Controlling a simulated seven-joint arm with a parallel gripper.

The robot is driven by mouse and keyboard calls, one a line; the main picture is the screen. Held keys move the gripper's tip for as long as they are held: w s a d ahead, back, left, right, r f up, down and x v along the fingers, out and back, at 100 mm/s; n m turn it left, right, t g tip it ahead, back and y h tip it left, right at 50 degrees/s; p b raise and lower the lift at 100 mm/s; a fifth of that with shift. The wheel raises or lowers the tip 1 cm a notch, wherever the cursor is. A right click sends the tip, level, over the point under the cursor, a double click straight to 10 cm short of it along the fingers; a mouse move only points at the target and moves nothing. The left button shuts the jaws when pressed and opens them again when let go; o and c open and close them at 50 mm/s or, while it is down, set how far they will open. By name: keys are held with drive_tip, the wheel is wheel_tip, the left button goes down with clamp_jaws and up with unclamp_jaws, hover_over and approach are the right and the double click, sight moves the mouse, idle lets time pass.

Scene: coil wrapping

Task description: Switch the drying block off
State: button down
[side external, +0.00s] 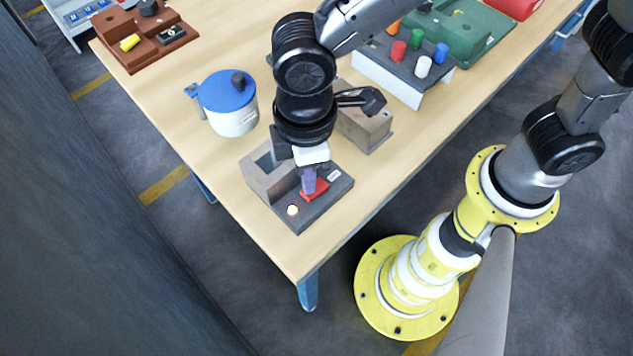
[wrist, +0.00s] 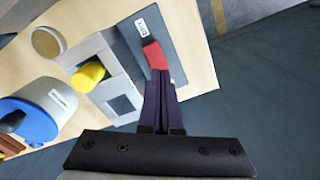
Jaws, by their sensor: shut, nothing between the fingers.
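The drying block (side external: 262,182) is a grey block with square wells, beside a dark panel (side external: 329,199) near the table's front corner. The panel has a red switch (side external: 318,191), a small pale lamp (side external: 292,210) that looks lit, and a white label (side external: 334,175). My gripper (side external: 308,188) points down with its fingers shut and empty, at the red switch. In the wrist view the closed dark fingers (wrist: 158,78) reach the near end of the red switch (wrist: 155,55); they hide part of it, and I cannot tell whether they press it.
A yellow plug (wrist: 88,76) sits in one well of the block (wrist: 117,84); another well is empty. A white pot with a blue lid (side external: 230,100) stands to the left. A grey-brown block (side external: 366,128) and a rack with coloured pegs (side external: 405,66) stand behind. Table edges are close.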

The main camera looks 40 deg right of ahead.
drive_tip(key=shift+f, duration=1)
idle(0.4)
drive_tip(key=shift+r, duration=3.55)
drive_tip(key=w+d+r+m+t, duration=0.1)
drive_tip(key=d+r+m, duration=0.1)
drive_tip(key=d+r, duration=0.35)
drive_tip(key=w+d+r+m+t+y, duration=0.1)
drive_tip(key=d+r+m, duration=0.15)
drive_tip(key=d, duration=0.55)
drive_tip(key=w+d+r+m+t, duration=0.1)
drive_tip(key=d+r+m+t, duration=0.15)
drive_tip(key=d, duration=0.45)
drive_tip(key=s+d+f+m+t+h, duration=0.1)
drive_tip(key=s+d+f+m, duration=0.2)
drive_tip(key=s+d, duration=0.6)
drive_tip(key=shift+s+f+m, duration=0.2)
drive_tip(key=shift+s+m, duration=0.2)
drive_tip(key=shift+m, duration=0.5)
